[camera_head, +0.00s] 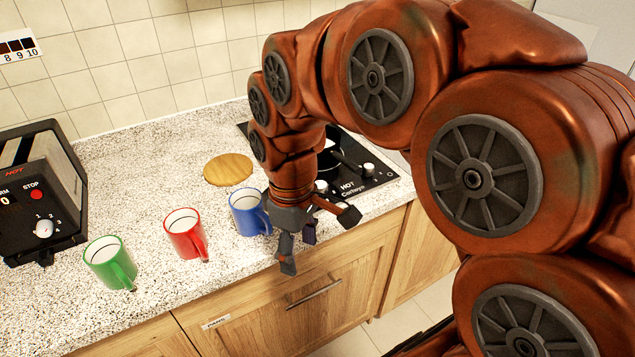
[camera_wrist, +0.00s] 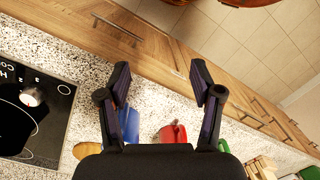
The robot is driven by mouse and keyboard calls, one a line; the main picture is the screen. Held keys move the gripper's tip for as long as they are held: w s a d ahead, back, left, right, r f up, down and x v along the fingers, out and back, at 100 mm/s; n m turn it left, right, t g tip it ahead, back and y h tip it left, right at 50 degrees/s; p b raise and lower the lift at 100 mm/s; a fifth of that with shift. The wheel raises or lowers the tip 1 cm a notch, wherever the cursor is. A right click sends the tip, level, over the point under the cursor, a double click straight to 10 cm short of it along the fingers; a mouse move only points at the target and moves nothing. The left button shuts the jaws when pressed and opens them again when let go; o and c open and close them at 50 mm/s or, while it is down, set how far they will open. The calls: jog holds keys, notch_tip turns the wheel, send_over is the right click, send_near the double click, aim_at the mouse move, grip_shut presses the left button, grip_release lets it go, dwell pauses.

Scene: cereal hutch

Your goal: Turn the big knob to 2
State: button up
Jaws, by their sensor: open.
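A white knob (camera_head: 44,229) is on the front of the black toaster (camera_head: 62,185) at the far left, with numbers around it; its exact setting is too small to read. White knobs also sit on the black cooktop (camera_head: 385,178): one (camera_head: 368,169) near its right side and one (camera_head: 321,186) partly behind my arm. A cooktop knob (camera_wrist: 32,96) shows at the left of the wrist view. My gripper (camera_head: 316,238) is open and empty over the counter's front edge, right of the blue mug and far from the toaster. Its spread fingers (camera_wrist: 160,80) frame the counter edge in the wrist view.
Green (camera_head: 110,262), red (camera_head: 186,233) and blue (camera_head: 247,212) mugs stand along the counter between toaster and gripper. A round wooden board (camera_head: 228,169) lies behind the blue mug. Wooden drawers (camera_head: 290,312) are below the edge. Counter between toaster and board is clear.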

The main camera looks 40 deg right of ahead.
jog(key=w+d+r+n+t, duration=0.1)
jog(key=w+d+n, duration=0.4)
jog(key=w+d, duration=0.45)
jog(key=n+b, duration=0.1)
jog(key=n, duration=0.3)
send_over(321, 185)
jog(key=shift+s+a+f+t, duration=0.1)
jog(key=shift+s+f+t, duration=0.1)
jog(key=shift+f+t, duration=0.1)
jog(key=shift+w+f, duration=0.1)
jog(key=shift+f, duration=0.25)
jog(key=shift+w+f+p, duration=0.15)
jog(key=shift+f+p, duration=0.55)
jog(key=shift+f, duration=2.8)
jog(key=c, duration=1.1)
